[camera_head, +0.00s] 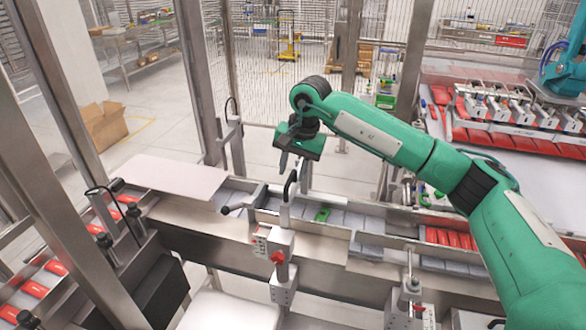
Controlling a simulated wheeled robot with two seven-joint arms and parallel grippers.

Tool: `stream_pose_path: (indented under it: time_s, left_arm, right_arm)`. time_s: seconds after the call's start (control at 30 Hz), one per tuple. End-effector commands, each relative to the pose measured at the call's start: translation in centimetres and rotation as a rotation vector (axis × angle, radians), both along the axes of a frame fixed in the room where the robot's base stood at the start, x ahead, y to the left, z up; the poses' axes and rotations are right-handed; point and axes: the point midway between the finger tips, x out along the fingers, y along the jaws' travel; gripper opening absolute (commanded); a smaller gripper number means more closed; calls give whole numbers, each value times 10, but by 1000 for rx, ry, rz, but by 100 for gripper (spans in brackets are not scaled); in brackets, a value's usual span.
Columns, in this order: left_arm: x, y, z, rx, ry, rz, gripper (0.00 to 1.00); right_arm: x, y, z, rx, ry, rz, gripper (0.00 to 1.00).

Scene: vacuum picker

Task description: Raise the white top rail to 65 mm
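My green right arm reaches in from the right, and its gripper (291,160) hangs over the conveyor, pointing down. The fingers are small and dark, so I cannot tell whether they are open or shut. Just below is a black upright handle (290,186) on a metal post; I cannot tell whether the gripper touches it. A lever with a dark knob (243,200) sits left of it. A pale metal rail (225,232) runs along the conveyor's near side. I cannot single out the white top rail or read a height scale. My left gripper is not in view.
A pale flat plate (172,177) covers the conveyor's left part. Red packs (450,238) lie in the right channel. Steel frame posts (198,80) rise at left.

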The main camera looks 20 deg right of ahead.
Motion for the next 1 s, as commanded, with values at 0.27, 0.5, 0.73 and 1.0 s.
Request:
stream_pose_path:
  time_s: [0.27, 0.5, 0.73, 1.0]
  left_arm:
    - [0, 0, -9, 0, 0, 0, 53]
    - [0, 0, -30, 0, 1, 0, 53]
    - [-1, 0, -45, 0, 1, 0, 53]
    - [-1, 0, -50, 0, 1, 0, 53]
  right_arm:
    - [-1, -2, 11, -1, 0, 0, 33]
    - [-7, -10, 59, -1, -4, -1, 33]
    - [-13, -18, 107, 1, -4, 0, 33]
    - [-16, -22, 133, 0, -1, 0, 33]
